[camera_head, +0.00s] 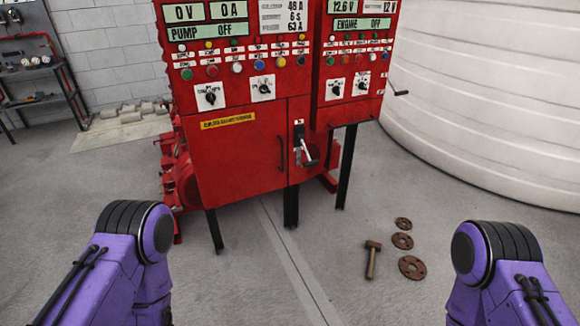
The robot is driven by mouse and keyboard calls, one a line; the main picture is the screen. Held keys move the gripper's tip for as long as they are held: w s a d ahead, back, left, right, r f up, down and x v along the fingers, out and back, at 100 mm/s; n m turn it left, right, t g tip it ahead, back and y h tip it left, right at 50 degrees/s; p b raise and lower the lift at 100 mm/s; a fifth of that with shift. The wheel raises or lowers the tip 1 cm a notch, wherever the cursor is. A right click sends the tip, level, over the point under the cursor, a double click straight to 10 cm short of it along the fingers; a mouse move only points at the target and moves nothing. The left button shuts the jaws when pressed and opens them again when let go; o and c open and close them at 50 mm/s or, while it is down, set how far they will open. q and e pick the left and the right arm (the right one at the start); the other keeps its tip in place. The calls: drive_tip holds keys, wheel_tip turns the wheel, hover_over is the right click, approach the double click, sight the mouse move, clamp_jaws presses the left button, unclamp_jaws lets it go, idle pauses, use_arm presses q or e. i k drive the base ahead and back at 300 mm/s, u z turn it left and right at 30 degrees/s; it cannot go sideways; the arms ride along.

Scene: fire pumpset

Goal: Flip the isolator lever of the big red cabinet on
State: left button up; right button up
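The big red cabinet (235,165) stands ahead on black legs, with displays reading "PUMP OFF" and 0 V, 0 A. Its isolator lever (306,149) is on the right part of its front, below the knobs. The lever is a black handle with a grey end that points down and slightly right. My two purple arms come in from the lower left and lower right, well apart from the cabinet. Neither gripper shows in the picture.
A second red panel (350,75), reading "ENGINE OFF", adjoins on the right. A hammer (372,260) and several rusty flanges (411,267) lie on the floor in front. A large white tank (480,90) stands at right, a shelf (40,80) at far left. The middle floor is clear.

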sight(307, 154)
drive_tip(key=z, duration=0.55)
drive_tip(key=k, duration=0.65)
drive_tip(key=z, duration=0.35)
drive_tip(key=i, duration=1.55)
drive_tip(key=u, duration=0.25)
